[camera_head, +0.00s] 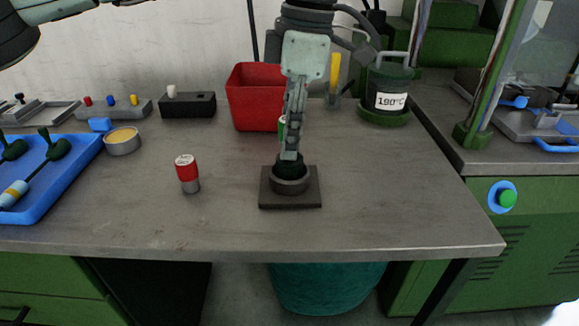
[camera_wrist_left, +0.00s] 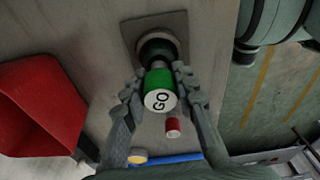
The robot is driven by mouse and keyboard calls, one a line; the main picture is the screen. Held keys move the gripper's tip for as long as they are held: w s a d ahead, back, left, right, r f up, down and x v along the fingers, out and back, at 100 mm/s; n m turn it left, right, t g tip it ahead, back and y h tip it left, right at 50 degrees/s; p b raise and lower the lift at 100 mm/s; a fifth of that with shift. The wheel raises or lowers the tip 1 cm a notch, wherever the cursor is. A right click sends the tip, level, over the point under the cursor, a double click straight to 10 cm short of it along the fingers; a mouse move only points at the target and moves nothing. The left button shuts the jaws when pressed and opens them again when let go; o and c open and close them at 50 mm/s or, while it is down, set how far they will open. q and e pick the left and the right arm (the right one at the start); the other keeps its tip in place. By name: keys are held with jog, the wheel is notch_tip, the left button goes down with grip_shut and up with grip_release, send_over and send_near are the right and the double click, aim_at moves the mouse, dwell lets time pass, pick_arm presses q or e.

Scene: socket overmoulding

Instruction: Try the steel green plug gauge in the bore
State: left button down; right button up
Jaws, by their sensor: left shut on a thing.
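The steel green plug gauge, its end cap marked "GO", is held in my left gripper (camera_head: 290,155); in the left wrist view the two fingers (camera_wrist_left: 160,95) close on its sides. The green gauge (camera_wrist_left: 158,82) shows its cap toward the wrist camera. In the head view only a sliver of green (camera_head: 282,126) shows behind the fingers. The bore is in a dark round collar on a square plate (camera_head: 290,200), also in the left wrist view (camera_wrist_left: 180,22). The gauge's far end lines up with the collar; how deep it sits is hidden. My right gripper is out of view.
A red-topped steel plug (camera_head: 187,172) stands left of the bore block. Behind are a red bin (camera_head: 250,95) and a dark pot marked 190°C (camera_head: 388,95). A blue tray (camera_head: 75,165) and round tin (camera_head: 123,143) lie left. The bench is clear right of the block.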

pick_arm(q)
jog(key=shift+r, duration=0.3)
jog(key=shift+r+p, duration=1.7)
jog(key=shift+r, duration=0.75)
